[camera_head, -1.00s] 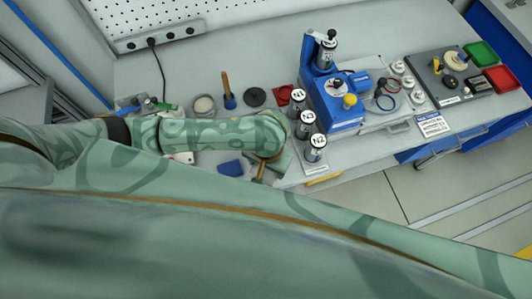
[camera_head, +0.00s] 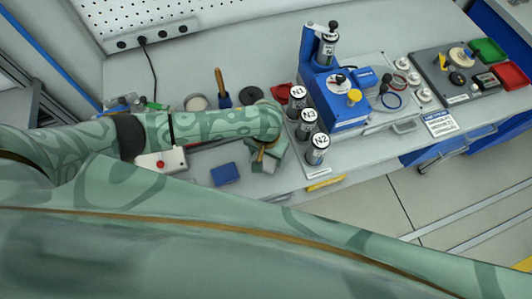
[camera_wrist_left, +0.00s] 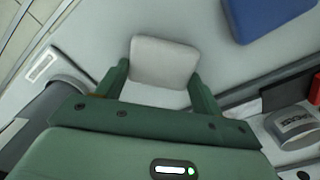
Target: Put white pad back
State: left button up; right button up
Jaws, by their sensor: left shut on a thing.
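The white pad (camera_wrist_left: 163,61) is a pale rounded square block between the two green fingers of my left gripper (camera_wrist_left: 157,80) in the left wrist view. The gripper is shut on it. In the head view my left gripper (camera_head: 262,158) is over the front part of the bench, just left of the cylinders marked N1, N3 and N2; the pad is mostly hidden there. A blue pad (camera_head: 225,174) lies flat on the bench left of the gripper. It also shows at the top right of the left wrist view (camera_wrist_left: 268,14). My right gripper is not in view.
The N2 cylinder (camera_head: 317,149) stands close right of my left gripper. The blue press (camera_head: 338,105) is behind it. A box with a red button (camera_head: 160,163), a dark disc (camera_head: 250,96) and a red pad (camera_head: 281,92) are also on the bench (camera_head: 228,48).

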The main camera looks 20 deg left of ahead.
pick_arm(q)
jog(key=shift+f, duration=0.1)
jog(key=o, duration=0.9)
jog(key=shift+o, duration=0.2)
notch_tip(320, 180, up, 12)
jog(key=p, duration=0.5)
